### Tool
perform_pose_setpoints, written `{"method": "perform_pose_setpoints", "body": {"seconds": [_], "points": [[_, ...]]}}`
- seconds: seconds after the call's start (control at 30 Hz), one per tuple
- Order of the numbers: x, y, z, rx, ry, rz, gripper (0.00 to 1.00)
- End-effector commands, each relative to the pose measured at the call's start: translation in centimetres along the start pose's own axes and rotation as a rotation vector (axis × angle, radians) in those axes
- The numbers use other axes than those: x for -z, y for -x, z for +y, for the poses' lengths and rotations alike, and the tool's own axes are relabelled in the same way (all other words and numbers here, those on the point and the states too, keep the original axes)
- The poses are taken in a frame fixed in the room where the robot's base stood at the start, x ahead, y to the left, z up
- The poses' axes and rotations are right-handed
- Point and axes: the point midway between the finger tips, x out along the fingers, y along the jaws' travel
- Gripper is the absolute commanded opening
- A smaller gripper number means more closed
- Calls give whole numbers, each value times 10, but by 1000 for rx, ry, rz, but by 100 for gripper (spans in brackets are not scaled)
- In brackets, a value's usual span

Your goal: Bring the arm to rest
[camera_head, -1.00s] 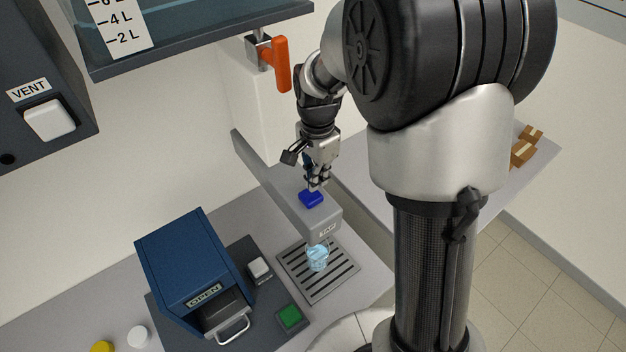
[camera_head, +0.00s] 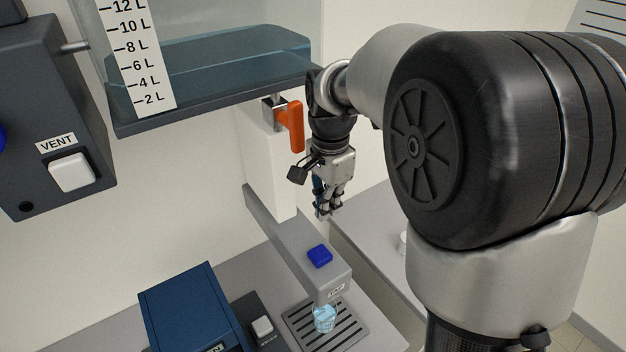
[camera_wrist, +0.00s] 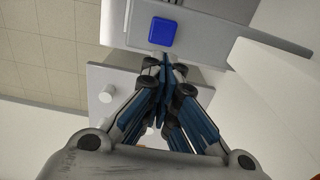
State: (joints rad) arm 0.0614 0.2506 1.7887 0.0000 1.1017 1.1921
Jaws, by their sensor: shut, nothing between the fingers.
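My gripper (camera_head: 326,212) is shut and empty. In the head view it hangs fingers down above and behind the tap arm, apart from the blue button (camera_head: 320,256) on the tap's top. My arm reaches in from the right and covers much of the head view's right side.
The orange valve handle (camera_head: 295,127) is close to the left of my wrist, under the water tank (camera_head: 220,75). A cup (camera_head: 324,318) stands on the drip grille (camera_head: 345,335) below the tap. The vent box (camera_head: 50,110) and blue box (camera_head: 185,310) are left.

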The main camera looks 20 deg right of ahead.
Motion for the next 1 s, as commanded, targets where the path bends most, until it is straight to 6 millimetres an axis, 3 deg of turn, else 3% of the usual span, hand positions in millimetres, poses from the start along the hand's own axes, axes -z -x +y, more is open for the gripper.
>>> {"method": "perform_pose_setpoints", "body": {"seconds": [0.17,0.37,0.57,0.8,1.0], "points": [[-2,-2,3,7,17,3,0],[-20,-20,38,72,228,38,0],[-49,-62,100,162,584,122,0],[-79,-133,168,233,988,256,0],[-91,-172,197,253,1187,336,0]]}}
